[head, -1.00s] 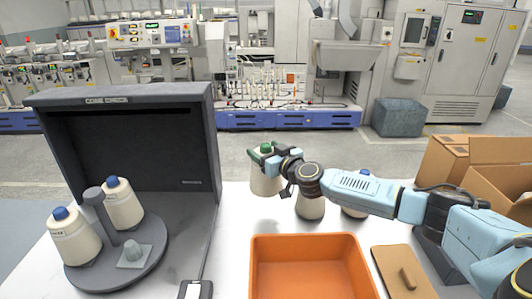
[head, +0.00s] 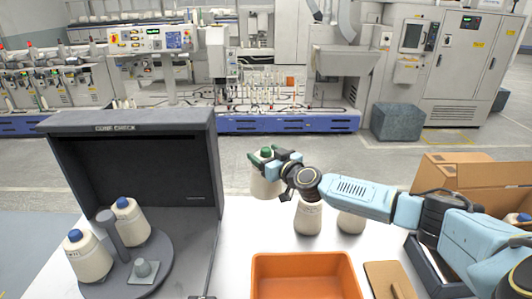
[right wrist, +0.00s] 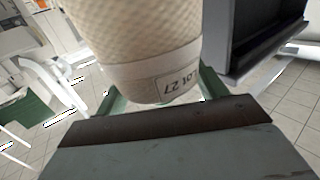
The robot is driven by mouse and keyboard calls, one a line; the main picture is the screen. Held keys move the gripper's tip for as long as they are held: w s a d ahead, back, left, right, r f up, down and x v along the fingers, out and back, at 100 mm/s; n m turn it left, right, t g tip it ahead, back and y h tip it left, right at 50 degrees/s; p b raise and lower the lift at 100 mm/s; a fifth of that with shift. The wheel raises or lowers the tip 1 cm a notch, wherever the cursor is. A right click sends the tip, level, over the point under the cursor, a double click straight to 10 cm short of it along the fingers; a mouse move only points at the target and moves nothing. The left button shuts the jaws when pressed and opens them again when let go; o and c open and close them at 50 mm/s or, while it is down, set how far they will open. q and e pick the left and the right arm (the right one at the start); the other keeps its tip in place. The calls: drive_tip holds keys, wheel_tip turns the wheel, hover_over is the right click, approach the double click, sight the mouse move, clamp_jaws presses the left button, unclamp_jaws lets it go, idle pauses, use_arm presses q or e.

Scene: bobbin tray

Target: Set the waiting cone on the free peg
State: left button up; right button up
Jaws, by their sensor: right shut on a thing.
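The cone hangs roughly upright at the table's back edge. In the right wrist view the cone (right wrist: 140,40) fills the upper middle, between green fingers, with a lot label showing. The grey round stand (head: 120,285) at left bears two cream cones with blue tips, one in front (head: 88,260) and one behind (head: 131,222), around a grey post. My left gripper is not in view.
A dark cone-check booth (head: 205,160) stands around the stand's back and right. Two more cones (head: 308,217) (head: 350,222) stand on the white table behind the orange bin (head: 305,263). A tan board (head: 388,280) lies right of the bin. Bare table (head: 235,235) lies between booth and bin.

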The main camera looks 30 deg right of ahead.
wheel_tip(320, 180, up, 6)
drive_tip(key=p, duration=0.5)
drive_tip(key=shift+f, duration=0.2)
wheel_tip(320, 180, up, 8)
drive_tip(key=shift+f, duration=0.2)
